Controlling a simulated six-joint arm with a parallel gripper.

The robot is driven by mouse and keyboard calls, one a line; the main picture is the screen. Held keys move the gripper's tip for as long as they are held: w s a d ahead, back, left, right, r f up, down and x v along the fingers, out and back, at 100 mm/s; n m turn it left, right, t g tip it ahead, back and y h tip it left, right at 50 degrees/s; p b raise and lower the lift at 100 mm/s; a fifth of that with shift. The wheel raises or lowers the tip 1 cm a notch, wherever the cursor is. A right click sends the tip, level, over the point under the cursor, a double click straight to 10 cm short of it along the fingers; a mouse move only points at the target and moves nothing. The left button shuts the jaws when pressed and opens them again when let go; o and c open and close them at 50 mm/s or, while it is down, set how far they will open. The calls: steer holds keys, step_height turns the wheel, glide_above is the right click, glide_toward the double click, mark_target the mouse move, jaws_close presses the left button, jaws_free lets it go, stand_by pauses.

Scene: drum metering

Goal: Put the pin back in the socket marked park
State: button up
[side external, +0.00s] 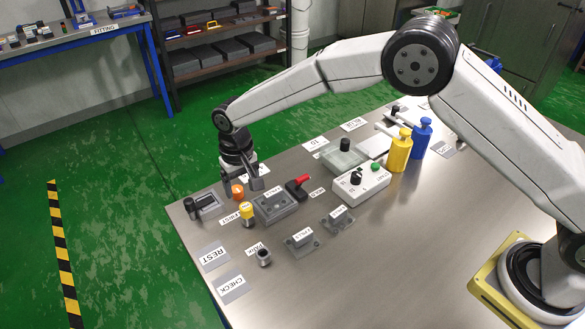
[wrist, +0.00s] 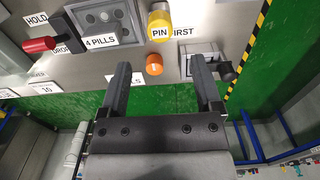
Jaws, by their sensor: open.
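The pin (side external: 246,210) has a yellow top and stands upright beside the label FIRST, near the table's left edge. In the wrist view the yellow pin (wrist: 161,24), labelled PIN, is at the top centre. The socket marked PARK (side external: 264,257) is a small metal cylinder nearer the front and looks empty; it is not in the wrist view. My gripper (side external: 242,185) is open and points down at the table's far left corner. In the wrist view my gripper (wrist: 159,65) has nothing clamped between its fingers, and the pin is beyond the fingertips.
An orange knob (side external: 237,191) lies between or just below my fingertips. A dark-handled device (side external: 204,206) stands left of it. The pill block (side external: 275,205) and a red lever (side external: 299,186) are to the pin's right.

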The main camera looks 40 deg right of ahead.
mark_target(246, 206)
steer(key=shift+f, duration=4)
jaws_close()
steer(key=shift+r, duration=0.15)
steer(key=shift+r, duration=0.35)
steer(key=shift+r, duration=0.35)
steer(key=shift+r, duration=0.35)
steer(key=shift+r, duration=0.35)
